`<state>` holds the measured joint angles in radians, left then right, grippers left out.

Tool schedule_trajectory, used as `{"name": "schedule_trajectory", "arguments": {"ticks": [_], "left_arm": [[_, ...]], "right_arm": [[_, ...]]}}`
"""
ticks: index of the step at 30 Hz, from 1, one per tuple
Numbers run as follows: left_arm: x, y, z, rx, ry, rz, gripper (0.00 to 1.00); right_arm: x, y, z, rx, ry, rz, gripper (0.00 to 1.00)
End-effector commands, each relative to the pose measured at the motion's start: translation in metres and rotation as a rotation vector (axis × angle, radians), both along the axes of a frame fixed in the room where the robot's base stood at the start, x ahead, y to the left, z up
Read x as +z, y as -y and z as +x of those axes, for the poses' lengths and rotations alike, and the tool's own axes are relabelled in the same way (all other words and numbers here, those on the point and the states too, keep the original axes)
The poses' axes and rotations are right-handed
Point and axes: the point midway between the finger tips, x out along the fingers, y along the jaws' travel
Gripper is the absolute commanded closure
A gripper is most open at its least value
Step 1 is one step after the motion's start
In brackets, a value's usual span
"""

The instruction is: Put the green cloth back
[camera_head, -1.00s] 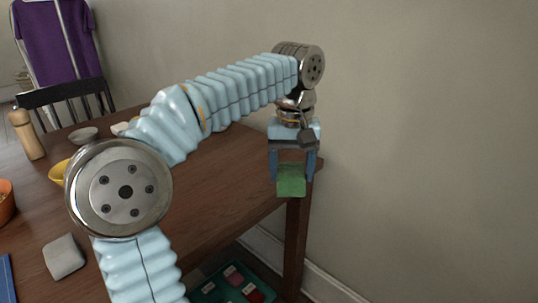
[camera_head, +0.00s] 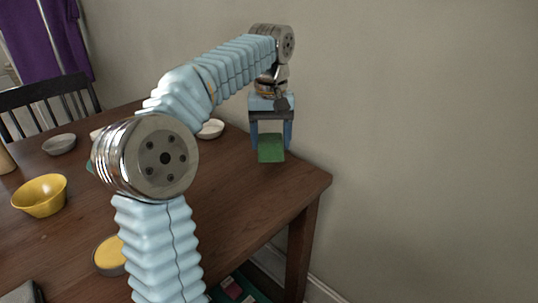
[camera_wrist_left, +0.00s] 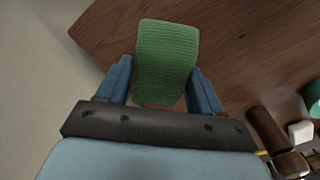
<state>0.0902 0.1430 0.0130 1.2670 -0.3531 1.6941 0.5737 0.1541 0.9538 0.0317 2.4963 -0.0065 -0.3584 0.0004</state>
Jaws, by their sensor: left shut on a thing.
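The green cloth (camera_head: 271,149) is a small folded block with a knitted texture. My left gripper (camera_head: 271,138) is shut on it, with one blue finger on each side, and holds it near the far right corner of the wooden table. The cloth also shows in the left wrist view (camera_wrist_left: 166,60), between the blue fingers, with the table (camera_wrist_left: 235,50) beyond it. I cannot tell how high the cloth is above the table top. My right gripper is not in view.
On the table (camera_head: 240,215) stand a yellow bowl (camera_head: 40,196), a grey bowl (camera_head: 59,144), a white bowl (camera_head: 211,129) and a yellow-topped round dish (camera_head: 110,256). A green tray (camera_head: 255,292) lies low beside the table. A wall (camera_head: 430,150) rises behind.

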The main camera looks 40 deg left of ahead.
Motion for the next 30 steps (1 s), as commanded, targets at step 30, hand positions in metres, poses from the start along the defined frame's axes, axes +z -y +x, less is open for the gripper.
{"name": "schedule_trajectory", "arguments": {"ticks": [30], "left_arm": [[-0.087, -0.029, 0.03, -0.003, -0.001, -0.001, 0.63]], "right_arm": [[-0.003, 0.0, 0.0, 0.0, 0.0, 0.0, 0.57]]}}
